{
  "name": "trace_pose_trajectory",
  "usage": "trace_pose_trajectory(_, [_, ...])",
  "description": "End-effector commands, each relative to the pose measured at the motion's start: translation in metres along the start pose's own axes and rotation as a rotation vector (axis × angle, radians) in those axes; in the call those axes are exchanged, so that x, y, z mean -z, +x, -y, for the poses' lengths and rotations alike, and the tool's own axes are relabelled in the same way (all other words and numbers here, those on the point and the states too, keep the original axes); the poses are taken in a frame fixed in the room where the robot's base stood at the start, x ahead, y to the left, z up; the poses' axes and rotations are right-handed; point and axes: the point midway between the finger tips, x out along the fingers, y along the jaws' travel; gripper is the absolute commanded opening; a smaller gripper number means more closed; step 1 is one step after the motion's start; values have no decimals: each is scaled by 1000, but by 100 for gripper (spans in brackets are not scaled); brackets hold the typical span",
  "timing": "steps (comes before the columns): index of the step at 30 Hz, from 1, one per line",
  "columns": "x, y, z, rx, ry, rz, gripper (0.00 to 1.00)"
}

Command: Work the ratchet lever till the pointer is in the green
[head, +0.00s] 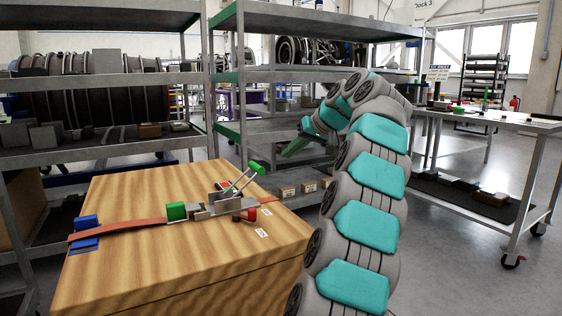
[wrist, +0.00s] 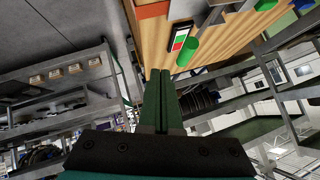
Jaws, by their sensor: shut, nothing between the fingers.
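The ratchet (head: 215,206) sits on an orange strap (head: 135,229) across the top of a wooden crate (head: 160,265). Its lever (head: 238,184) slants up to the right and ends in a green grip (head: 256,167). The green grip (wrist: 187,52) also shows in the wrist view, right of my fingertips. A small gauge (wrist: 181,38) with red, white and green areas is behind it; I cannot make out its pointer. My gripper (head: 284,154) is shut and empty, right of the lever and apart from it. Its green fingers (wrist: 160,74) lie together in the wrist view.
A red knob (head: 247,214) and a green block (head: 176,211) are on the ratchet. A blue corner piece (head: 86,232) holds the strap at left. Metal shelving (head: 225,130) stands behind the crate. A workbench (head: 490,122) is at right, with open floor before it.

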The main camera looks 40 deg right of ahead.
Motion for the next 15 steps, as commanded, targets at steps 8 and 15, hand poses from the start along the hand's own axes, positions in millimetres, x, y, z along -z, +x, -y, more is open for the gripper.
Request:
trace_pose_trajectory(8, [1,-27,1,0,-1,-1,0])
trace_pose_trajectory(15, [0,-30,1,0,-1,1,0])
